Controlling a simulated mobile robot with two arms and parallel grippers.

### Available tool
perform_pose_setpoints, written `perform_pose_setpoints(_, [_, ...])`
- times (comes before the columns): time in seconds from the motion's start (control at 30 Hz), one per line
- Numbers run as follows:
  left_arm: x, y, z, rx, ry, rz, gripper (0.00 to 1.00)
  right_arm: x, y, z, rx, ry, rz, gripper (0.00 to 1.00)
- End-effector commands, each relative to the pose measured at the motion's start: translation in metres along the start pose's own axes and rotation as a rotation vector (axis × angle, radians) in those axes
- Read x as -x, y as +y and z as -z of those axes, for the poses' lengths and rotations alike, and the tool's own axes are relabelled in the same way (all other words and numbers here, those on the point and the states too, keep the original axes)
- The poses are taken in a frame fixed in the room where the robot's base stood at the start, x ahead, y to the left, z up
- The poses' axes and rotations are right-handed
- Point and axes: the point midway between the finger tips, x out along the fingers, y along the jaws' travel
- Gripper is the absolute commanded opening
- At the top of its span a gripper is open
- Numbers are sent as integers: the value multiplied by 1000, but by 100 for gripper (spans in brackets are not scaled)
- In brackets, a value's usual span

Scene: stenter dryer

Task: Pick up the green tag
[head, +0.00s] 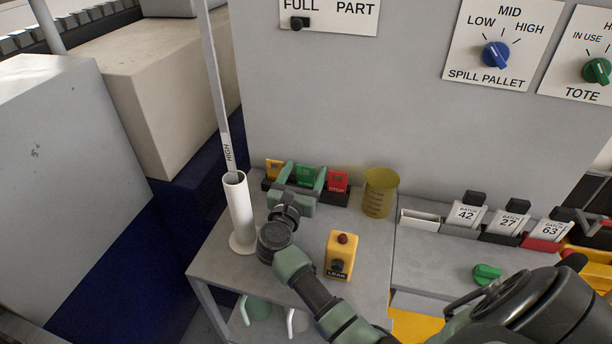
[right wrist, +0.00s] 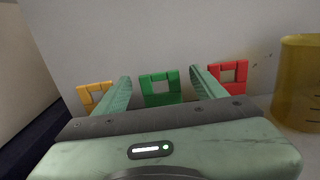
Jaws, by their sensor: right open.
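The green tag (head: 306,175) stands in a dark rack between a yellow tag (head: 274,168) and a red tag (head: 337,181), against the grey panel. My right gripper (head: 301,180) is open, with its fingers pointing at the rack. In the right wrist view the green tag (right wrist: 160,86) shows between the two spread fingers (right wrist: 160,82), with visible gaps to both; its lower part is hidden by the gripper body. The yellow tag (right wrist: 95,94) is outside the left finger and the red tag (right wrist: 229,76) is beside the right finger. My left gripper is not in view.
A white tube (head: 240,212) holding a tall rod stands left of the rack. A yellow translucent beaker (head: 379,192) stands to its right. A yellow button box (head: 341,256) is on the grey table beside my arm. Batch cards (head: 467,214) stand farther right.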

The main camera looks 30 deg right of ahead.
Motion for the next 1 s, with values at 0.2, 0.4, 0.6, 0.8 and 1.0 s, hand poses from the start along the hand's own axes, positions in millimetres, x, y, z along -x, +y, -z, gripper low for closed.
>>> perform_pose_setpoints(0.2, [-1,5,4,2,7,-6,69,0,0,1,0,0,0,63])
perform_pose_setpoints(0.4, [-1,5,6,2,8,-6,69,0,0,1,0,0,0,7])
perform_pose_setpoints(0.6, [-1,5,6,1,9,-6,69,1,0,1,0,1,0,6])
perform_pose_setpoints(0.8, [-1,5,6,1,9,-6,69,1,0,-6,-2,0,0,6])
perform_pose_setpoints(1.0, [-3,4,6,0,9,-5,69,1,0,-33,-6,-1,1,6])
